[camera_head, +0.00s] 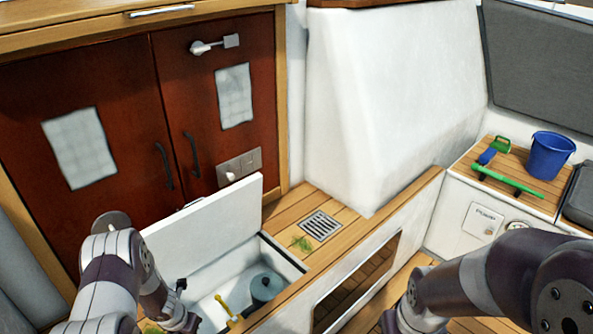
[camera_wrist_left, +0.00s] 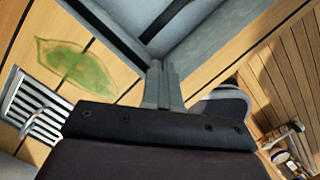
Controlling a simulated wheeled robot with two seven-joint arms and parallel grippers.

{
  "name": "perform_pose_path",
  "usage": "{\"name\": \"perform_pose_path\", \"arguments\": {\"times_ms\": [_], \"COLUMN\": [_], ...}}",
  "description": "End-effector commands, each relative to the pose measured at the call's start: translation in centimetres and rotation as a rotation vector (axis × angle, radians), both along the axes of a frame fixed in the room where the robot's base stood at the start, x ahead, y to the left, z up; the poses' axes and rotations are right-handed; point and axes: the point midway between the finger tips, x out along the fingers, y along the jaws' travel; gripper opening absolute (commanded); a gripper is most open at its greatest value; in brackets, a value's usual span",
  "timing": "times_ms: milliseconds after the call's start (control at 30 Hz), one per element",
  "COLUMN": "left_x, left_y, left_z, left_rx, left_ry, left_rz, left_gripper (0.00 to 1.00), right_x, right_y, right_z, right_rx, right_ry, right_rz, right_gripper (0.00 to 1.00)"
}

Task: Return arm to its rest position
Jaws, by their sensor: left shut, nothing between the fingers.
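My left arm (camera_head: 112,265) comes in from the left in the head view and bends down in front of the open locker (camera_head: 287,262). In the left wrist view my left gripper (camera_wrist_left: 163,82) has its two grey fingers together with nothing between them. The fingers are near the locker's edge, beside a green leaf (camera_wrist_left: 75,66). My right arm (camera_head: 480,280) reaches in from the lower right. My right gripper lies outside the views.
The white locker lid (camera_head: 210,220) stands raised. Inside the locker are a grey-blue pot (camera_head: 264,288) and a yellow-handled item (camera_head: 224,306). A metal drain (camera_head: 319,225) lies on the wooden ledge. A blue bucket (camera_head: 550,155) and green tool (camera_head: 510,181) rest at the right.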

Motion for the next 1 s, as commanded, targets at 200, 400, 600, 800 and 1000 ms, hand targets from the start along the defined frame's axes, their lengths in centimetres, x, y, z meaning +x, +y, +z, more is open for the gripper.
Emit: {"name": "perform_pose_path", "arguments": {"times_ms": [200,400,600,800,1000], "left_x": [-2.4,-5.3,-10.7,-17.3,-16.9], "left_y": [1.0,1.9,-0.8,-8.1,-10.5], "left_z": [-0.2,4.8,18.1,32.1,37.7], "left_rx": [-0.045,-0.078,-0.162,0.312,0.523], "left_ry": [0.058,0.060,-0.033,-0.017,-0.081], "left_rz": [0.572,1.389,2.527,-2.930,-2.920], "left_gripper": [0.00,0.00,0.00,0.00,0.00], "right_x": [0.0,0.0,-0.1,-0.1,-0.1], "right_y": [0.0,0.0,0.0,0.0,0.0], "right_z": [0.0,1.1,4.8,9.4,11.2], "right_rx": [0.000,0.000,0.000,0.000,0.000], "right_ry": [0.001,0.001,0.001,0.001,0.001], "right_rz": [0.000,0.000,0.000,0.000,0.000], "right_gripper": [0.43,0.43,0.43,0.43,0.43]}}
